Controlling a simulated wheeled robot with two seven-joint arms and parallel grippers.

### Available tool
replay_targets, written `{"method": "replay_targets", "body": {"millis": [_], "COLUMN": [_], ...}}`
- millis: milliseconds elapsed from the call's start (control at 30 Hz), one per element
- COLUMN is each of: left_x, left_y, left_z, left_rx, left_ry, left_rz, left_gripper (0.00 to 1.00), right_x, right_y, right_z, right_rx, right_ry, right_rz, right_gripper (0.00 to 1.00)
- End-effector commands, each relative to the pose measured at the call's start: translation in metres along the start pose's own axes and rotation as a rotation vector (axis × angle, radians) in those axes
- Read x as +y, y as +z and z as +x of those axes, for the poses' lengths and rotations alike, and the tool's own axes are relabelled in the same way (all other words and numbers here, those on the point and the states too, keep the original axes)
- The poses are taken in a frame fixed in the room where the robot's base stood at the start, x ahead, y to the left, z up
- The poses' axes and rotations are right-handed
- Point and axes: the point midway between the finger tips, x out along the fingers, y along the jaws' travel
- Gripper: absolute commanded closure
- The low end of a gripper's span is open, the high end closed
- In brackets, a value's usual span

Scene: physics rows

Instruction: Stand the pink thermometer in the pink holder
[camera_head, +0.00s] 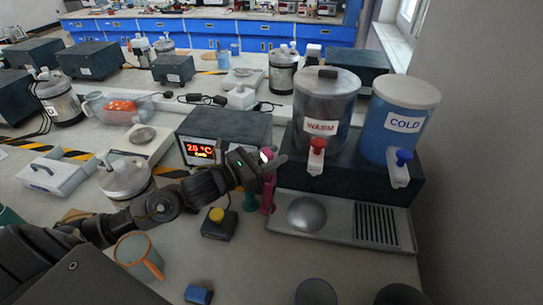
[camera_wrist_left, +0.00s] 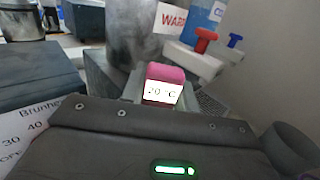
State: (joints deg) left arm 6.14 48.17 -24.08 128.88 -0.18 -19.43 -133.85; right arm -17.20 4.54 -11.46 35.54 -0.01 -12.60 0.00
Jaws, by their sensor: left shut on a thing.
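My left gripper (camera_head: 270,163) is shut on the pink thermometer (camera_head: 267,155), just left of the dispenser stand. In the left wrist view the thermometer's pink head (camera_wrist_left: 165,74) shows between the jaws, with a white display reading about 20 °C. The pink holder (camera_head: 268,203) stands upright on the bench, directly below the gripper in the head view. Pink shows almost without a break from gripper to bench, so I cannot tell whether the thermometer's lower end is inside the holder or just above it. My right gripper is not in view.
A green holder (camera_head: 250,201) stands close left of the pink one. A WARM tank (camera_head: 324,100) and a COLD tank (camera_head: 398,118) stand at right above a metal drip tray (camera_head: 340,228). A display box (camera_head: 225,132) is behind.

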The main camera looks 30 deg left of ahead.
Motion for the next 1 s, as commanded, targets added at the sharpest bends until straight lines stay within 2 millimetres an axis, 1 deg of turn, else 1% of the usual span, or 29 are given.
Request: {"method": "replay_targets", "body": {"millis": [67,367,400,567,867,1000], "left_x": [0.000,0.000,0.000,0.000,0.000,0.000], "left_y": [-0.004,-0.003,-0.003,-0.004,-0.004,-0.007], "left_z": [0.000,0.000,0.000,0.000,-0.002,-0.014], "left_rx": [0.000,0.000,0.000,0.000,0.001,0.003], "left_ry": [0.000,0.000,0.000,0.000,0.000,0.001], "left_rz": [0.000,0.000,0.000,0.000,0.000,0.001], "left_gripper": [1.00,1.00,0.66,0.45,0.44,0.44], "right_x": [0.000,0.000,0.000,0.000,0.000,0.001], "right_y": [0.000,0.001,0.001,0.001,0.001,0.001], "right_z": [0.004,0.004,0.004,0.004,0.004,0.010], "right_rx": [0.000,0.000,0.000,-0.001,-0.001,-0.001], "right_ry": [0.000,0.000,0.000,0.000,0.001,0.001], "right_rz": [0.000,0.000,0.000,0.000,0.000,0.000], "right_gripper": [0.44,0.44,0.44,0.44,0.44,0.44]}}
